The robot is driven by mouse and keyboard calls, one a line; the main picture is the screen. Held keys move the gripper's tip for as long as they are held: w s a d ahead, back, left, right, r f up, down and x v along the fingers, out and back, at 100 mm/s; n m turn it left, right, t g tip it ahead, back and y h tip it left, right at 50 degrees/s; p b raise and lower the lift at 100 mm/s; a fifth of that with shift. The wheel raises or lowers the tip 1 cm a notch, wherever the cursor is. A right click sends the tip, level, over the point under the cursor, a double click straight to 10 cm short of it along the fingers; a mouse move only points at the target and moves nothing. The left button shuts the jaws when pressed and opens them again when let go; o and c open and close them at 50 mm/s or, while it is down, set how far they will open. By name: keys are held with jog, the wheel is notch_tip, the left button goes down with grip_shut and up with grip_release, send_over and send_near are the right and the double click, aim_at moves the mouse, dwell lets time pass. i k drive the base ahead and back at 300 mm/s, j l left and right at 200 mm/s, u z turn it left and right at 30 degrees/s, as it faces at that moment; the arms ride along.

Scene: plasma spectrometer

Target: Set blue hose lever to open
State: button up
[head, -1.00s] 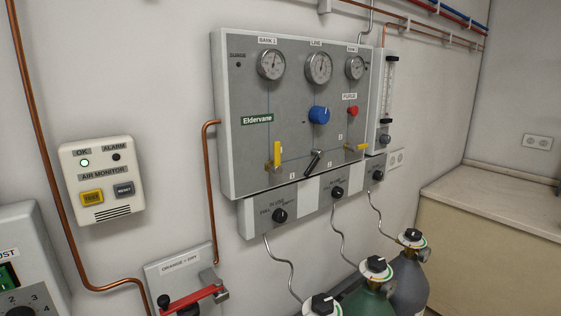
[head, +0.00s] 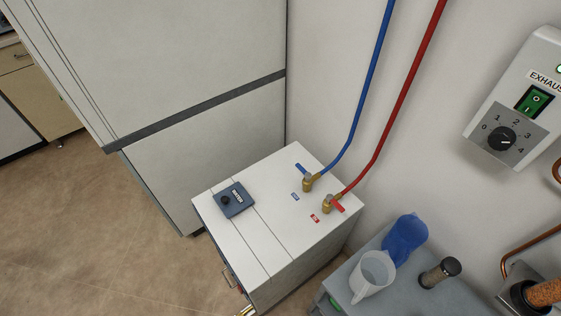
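The blue hose lever (head: 301,169) is a small blue handle on a brass valve on top of a white cabinet (head: 240,245). It points to the upper left from the valve body (head: 308,183), crosswise to the start of the blue hose (head: 352,135). The hose leaves the valve to the upper right and climbs the wall. A small blue label (head: 295,196) lies in front of the valve. My gripper is not in the head view.
Close on the right, a red hose (head: 388,130) meets another brass valve (head: 327,204) with a red lever (head: 338,206). A blue-grey control box (head: 233,199) sits on the cabinet's left. A tall white unit (head: 190,75) stands behind.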

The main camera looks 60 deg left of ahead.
aim_at(307, 174)
jog(key=u, duration=1.45)
